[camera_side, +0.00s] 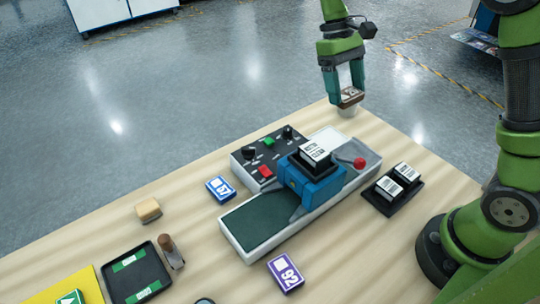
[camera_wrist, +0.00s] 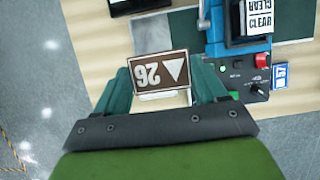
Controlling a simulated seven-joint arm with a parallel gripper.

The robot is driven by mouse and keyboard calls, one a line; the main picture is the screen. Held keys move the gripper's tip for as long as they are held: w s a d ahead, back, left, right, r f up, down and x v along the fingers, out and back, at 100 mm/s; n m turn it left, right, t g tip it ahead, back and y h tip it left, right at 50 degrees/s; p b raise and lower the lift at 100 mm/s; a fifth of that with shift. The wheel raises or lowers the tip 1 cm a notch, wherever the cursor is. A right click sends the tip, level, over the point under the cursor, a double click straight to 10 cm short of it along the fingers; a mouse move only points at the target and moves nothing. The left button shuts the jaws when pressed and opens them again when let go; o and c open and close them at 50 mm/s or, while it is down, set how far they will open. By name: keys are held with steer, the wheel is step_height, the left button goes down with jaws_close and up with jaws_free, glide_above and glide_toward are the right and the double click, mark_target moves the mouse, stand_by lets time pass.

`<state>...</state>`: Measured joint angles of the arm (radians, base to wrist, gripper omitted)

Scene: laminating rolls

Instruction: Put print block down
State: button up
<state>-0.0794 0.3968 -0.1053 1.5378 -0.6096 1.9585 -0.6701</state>
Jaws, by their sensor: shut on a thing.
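My gripper (camera_side: 350,97) is shut on a brown print block (camera_side: 351,94) near the table's far right edge. In the wrist view the brown block (camera_wrist: 160,70) sits between the two teal fingers of my gripper (camera_wrist: 161,85); its face carries a white number and a white triangle. In the side view the block is above a small whitish thing (camera_side: 347,112) at the table edge; whether they touch I cannot tell. A blue print block (camera_side: 220,188) and a purple print block (camera_side: 285,273) lie on the table, apart from my gripper.
A blue-headed machine (camera_side: 318,188) with a dark green bed (camera_side: 262,218) and a control box (camera_side: 247,156) stands mid-table. A black holder (camera_side: 378,203) carries two white-labelled pieces. A black tray (camera_side: 163,286), wooden-handled tool (camera_side: 172,252), and tan block (camera_side: 148,210) are at left.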

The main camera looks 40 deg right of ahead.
steer(key=shift+n, duration=0.4)
steer(key=r, duration=0.4)
steer(key=shift+a+r, duration=0.3)
steer(key=a+n+t+h, duration=0.1)
steer(key=a+n+h, duration=0.2)
steer(key=a+n, duration=0.3)
steer(key=n+t+y, duration=0.3)
steer(key=n+t, duration=0.5)
steer(key=n, duration=2.1)
glide_above(258, 215)
steer(key=s, duration=0.1)
steer(key=f, duration=1.4)
steer(key=shift+s+f, duration=0.15)
steer(key=shift+s, duration=0.1)
steer(key=shift+f, duration=2.2)
steer(key=shift+f, duration=0.1)
steer(key=o, duration=1)
